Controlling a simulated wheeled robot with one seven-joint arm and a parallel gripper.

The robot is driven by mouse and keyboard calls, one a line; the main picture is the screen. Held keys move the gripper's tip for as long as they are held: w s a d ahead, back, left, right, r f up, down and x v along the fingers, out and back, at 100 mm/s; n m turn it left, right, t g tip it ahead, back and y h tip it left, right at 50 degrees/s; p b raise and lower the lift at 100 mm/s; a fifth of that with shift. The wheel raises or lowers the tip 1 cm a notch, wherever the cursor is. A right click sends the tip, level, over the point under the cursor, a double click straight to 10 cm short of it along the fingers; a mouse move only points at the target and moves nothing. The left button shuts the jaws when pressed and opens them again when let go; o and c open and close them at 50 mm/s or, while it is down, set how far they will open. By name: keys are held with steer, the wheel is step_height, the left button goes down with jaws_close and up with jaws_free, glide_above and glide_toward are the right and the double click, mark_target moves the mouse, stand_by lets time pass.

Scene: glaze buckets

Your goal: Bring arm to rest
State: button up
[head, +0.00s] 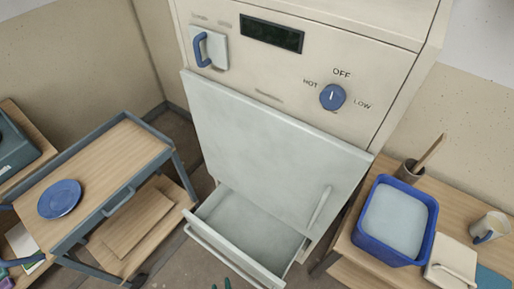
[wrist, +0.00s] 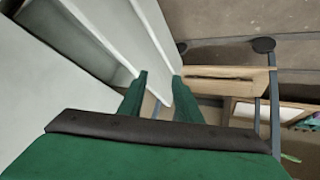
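My gripper (wrist: 160,75) shows in the wrist view with its two green fingers apart and nothing seen held between them. Pale panels, seemingly of the open drawer, lie beyond and left of the fingertips. I cannot tell whether they touch.
A cart (head: 110,150) with a blue plate (head: 60,198) stands left. A wooden table (head: 350,262) at right holds a blue tub (head: 372,244), a mug (head: 490,227) and a brush pot (head: 409,172). The cabinet's blue dial (head: 332,97) points towards OFF.

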steer(key=s+d+r+m+t, duration=0.1)
steer(key=d+r, duration=0.3)
steer(key=r, duration=0.4)
steer(key=s+d+r+m+t+h, duration=0.1)
steer(key=s+d+r+m+t, duration=0.1)
steer(key=r, duration=0.6)
steer(key=s+d+r+m+t+h, duration=0.1)
steer(key=s+d+r+m+t, duration=0.1)
steer(key=d+r, duration=0.4)
step_height(320, 180, up, 2)
steer(key=shift+s+d+r+m+t, duration=0.15)
steer(key=shift+d+m+t, duration=0.3)
steer(key=shift+t, duration=0.45)
